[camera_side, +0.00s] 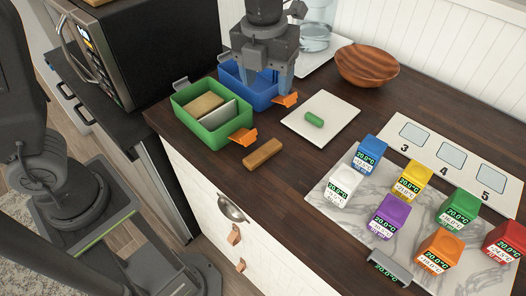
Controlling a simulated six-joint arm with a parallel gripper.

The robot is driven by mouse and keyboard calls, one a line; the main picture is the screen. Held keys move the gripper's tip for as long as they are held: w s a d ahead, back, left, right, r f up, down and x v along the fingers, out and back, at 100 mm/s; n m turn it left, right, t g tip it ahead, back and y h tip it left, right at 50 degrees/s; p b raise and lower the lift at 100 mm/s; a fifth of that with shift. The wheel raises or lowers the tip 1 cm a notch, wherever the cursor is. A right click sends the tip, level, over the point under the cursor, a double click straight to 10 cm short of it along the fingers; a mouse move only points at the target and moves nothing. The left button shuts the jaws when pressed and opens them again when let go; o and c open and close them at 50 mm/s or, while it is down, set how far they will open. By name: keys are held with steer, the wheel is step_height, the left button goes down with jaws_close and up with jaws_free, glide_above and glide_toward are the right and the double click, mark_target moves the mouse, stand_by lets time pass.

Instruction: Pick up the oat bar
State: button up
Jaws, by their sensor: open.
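A brown oblong bar, which looks like the oat bar (263,154), lies on the dark wooden counter near its front edge, just in front of the green box. My gripper (268,84) points down over the blue box (232,82), behind the bar and well apart from it. Its two fingers are spread, and I see nothing held between them. The fingers hide part of the blue box's inside.
The green box (204,138) holds a tan block and a pale slab. A white board (333,107) carries a green piece. A wooden bowl (367,65) stands behind. Several coloured cubes sit on a marble slab (341,222) at right. The counter right of the bar is clear.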

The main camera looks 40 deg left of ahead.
step_height(320, 180, down, 2)
steer(key=w+d+m, duration=0.1)
steer(key=d+m, duration=0.2)
steer(key=m, duration=0.1)
glide_above(274, 143)
steer(key=shift+g, duration=0.3)
steer(key=f, duration=0.8)
steer(key=shift+w+d+f, duration=0.2)
steer(key=shift+w+d, duration=0.15)
steer(key=shift+d, duration=0.05)
steer(key=shift+s+a+f, duration=0.15)
steer(key=shift+f, duration=0.75)
steer(key=shift+s+a+f, duration=0.1)
steer(key=shift+a+f, duration=0.05)
steer(key=shift+f, duration=0.75)
steer(key=shift+s+a+f, duration=0.15)
steer(key=shift+f, duration=0.75)
steer(key=c, duration=1)
